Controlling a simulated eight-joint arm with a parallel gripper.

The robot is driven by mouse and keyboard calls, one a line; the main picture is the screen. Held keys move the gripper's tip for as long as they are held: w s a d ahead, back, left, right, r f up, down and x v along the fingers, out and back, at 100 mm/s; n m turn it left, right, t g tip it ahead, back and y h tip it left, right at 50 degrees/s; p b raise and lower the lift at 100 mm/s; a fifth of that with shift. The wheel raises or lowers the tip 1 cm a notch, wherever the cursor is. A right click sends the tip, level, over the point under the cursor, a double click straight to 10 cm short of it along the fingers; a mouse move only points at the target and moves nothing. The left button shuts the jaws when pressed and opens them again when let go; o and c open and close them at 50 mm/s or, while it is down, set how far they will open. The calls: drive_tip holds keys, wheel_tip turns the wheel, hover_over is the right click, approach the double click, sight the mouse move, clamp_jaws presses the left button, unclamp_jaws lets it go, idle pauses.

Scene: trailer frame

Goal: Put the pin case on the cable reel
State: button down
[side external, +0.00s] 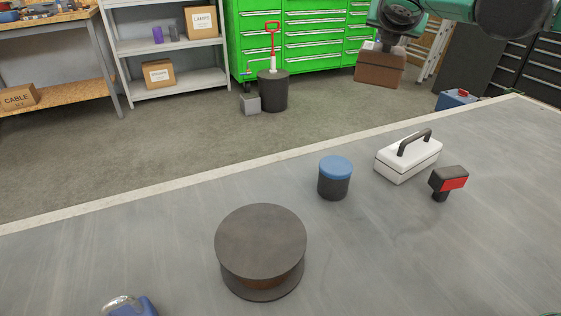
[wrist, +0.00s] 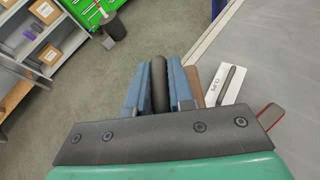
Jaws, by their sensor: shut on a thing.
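The brown pin case (side external: 380,69) hangs from my gripper (side external: 385,42) in the side view, held up at the top right, clear of the bench. My gripper is shut on its dark handle, which shows between the blue fingers (wrist: 160,82) in the wrist view. A brown part of the case (wrist: 209,84) shows right of the fingers; the rest is hidden behind my gripper. The cable reel (side external: 261,238) is a wide dark spool with a flat round top. It lies on the bench at lower centre, far to the left of the case, its top bare.
On the grey bench (side external: 390,245) stand a blue-lidded dark jar (side external: 335,178), a white clips case (side external: 408,160) with a raised handle, and a black-red tool (side external: 448,182). A blue object (side external: 132,306) is cut off at the lower edge. Bench around the reel is clear.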

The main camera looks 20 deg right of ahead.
drive_tip(key=s+a+r+n+t+y, duration=0.1)
drive_tip(key=s+a+n+y, duration=0.2)
drive_tip(key=a, duration=0.6)
drive_tip(key=s+a+r+n+t+y, duration=0.1)
drive_tip(key=s+a+n+y, duration=0.2)
drive_tip(key=a, duration=0.6)
drive_tip(key=s+a+r+n+t+y, duration=0.1)
drive_tip(key=s+a+n+y, duration=0.25)
drive_tip(key=a, duration=0.55)
drive_tip(key=shift+s+d+f, duration=0.1)
drive_tip(key=shift+d+f, duration=0.05)
drive_tip(key=shift+f, duration=9.7)
drive_tip(key=c, duration=0.8)
unclamp_jaws()
drive_tip(key=shift+f, duration=0.1)
